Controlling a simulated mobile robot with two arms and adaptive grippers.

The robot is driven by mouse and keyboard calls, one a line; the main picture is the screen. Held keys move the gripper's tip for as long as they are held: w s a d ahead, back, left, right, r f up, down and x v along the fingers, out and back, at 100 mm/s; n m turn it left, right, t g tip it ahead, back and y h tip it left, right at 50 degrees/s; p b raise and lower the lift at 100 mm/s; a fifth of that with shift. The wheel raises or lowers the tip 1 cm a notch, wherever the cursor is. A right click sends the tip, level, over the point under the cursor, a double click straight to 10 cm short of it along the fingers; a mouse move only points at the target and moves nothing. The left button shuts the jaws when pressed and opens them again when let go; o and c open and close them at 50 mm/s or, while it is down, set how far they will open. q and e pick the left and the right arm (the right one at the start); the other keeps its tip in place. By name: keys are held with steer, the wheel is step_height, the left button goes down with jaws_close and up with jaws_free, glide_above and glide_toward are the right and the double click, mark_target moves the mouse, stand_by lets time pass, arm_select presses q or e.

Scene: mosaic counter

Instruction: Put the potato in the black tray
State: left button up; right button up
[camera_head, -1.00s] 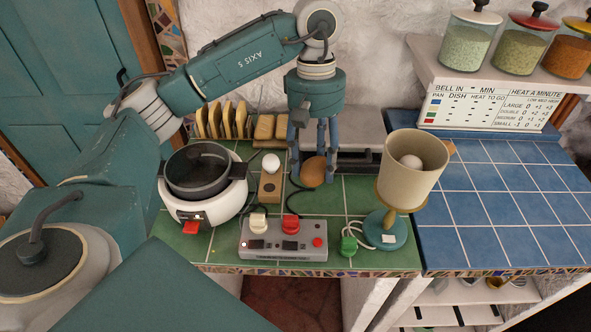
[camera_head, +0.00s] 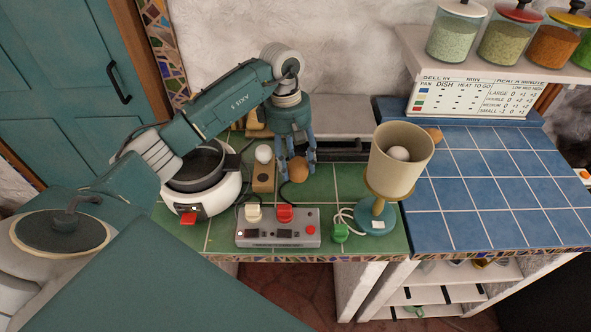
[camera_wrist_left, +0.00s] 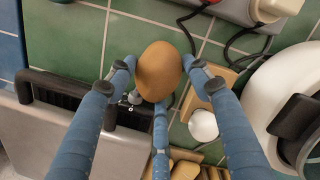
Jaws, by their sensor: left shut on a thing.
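The brown potato (camera_head: 298,170) is between the fingers of my left gripper (camera_head: 298,162) over the green tiles, beside a small wooden block. In the left wrist view the potato (camera_wrist_left: 158,70) sits between the blue fingertips, which are shut on it. I cannot tell whether it touches the tiles. A low black, tray-like thing (camera_head: 345,150) lies behind and to the right of the gripper, partly hidden by it. In the left wrist view a black edge (camera_wrist_left: 62,92) borders a grey surface, left of the gripper. My right gripper is not in view.
A white cooker (camera_head: 212,200) with a dark pot stands left. The wooden block (camera_head: 263,180) bears a white ball. A grey control box (camera_head: 278,235) is in front, and a lamp (camera_head: 398,165) stands right. Blue tiles (camera_head: 490,190) at right are mostly clear.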

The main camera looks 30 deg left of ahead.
mark_target(296, 175)
arm_select(q)
steer(key=shift+f+p, duration=0.45)
steer(key=shift+f, duration=2.1)
steer(key=o, duration=1.2)
